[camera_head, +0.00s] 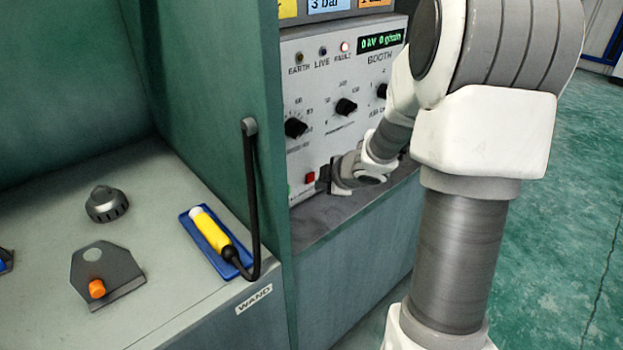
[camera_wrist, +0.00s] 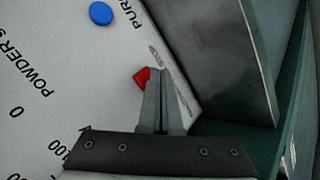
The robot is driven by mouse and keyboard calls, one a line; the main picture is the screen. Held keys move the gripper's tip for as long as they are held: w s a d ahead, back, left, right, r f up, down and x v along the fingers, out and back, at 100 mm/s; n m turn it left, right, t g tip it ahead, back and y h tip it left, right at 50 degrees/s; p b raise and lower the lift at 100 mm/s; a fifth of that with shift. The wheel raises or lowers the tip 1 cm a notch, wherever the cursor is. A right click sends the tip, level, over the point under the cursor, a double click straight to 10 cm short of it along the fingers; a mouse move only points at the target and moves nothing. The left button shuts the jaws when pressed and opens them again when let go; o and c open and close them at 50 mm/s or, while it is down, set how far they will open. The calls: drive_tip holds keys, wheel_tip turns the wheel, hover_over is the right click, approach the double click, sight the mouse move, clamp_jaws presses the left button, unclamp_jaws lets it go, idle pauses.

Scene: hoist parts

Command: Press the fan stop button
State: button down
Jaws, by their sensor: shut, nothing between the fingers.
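The red button (camera_head: 310,177) sits low on the pale control panel (camera_head: 325,90), near its bottom edge. In the wrist view the red button (camera_wrist: 141,77) shows just left of my fingertips and is partly covered by them. Lettering beside it is partly hidden and too blurred to read fully. My gripper (camera_head: 323,178) is right at the panel, just right of the red button. In the wrist view my gripper (camera_wrist: 158,72) has its two fingers together with nothing between them. I cannot tell whether the fingertips touch the button or the panel.
A blue button (camera_wrist: 102,13) is on the panel. Black knobs (camera_head: 346,106) sit higher, below a lit display (camera_head: 381,42). A grey ledge (camera_head: 350,208) runs under the panel. A green partition (camera_head: 225,100) with a hanging black cable (camera_head: 253,200) stands left, beside a yellow wand (camera_head: 212,232).

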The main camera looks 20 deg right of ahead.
drive_tip(key=shift+w, duration=0.15)
idle(0.7)
drive_tip(key=shift+w+a, duration=0.15)
drive_tip(key=shift+w, duration=0.15)
drive_tip(key=shift+w+a+p, duration=0.15)
drive_tip(key=shift+w+p, duration=0.2)
drive_tip(key=shift+w, duration=0.05)
idle(0.6)
drive_tip(key=shift+s, duration=0.15)
drive_tip(key=shift+s+d, duration=0.25)
drive_tip(key=shift+s, duration=0.45)
drive_tip(key=shift+s+d, duration=0.1)
drive_tip(key=shift+s+d, duration=0.25)
drive_tip(key=shift+s, duration=0.5)
drive_tip(key=shift+s+d, duration=0.3)
drive_tip(key=shift+s, duration=0.45)
drive_tip(key=shift+s+d, duration=0.25)
drive_tip(key=shift+s, duration=0.5)
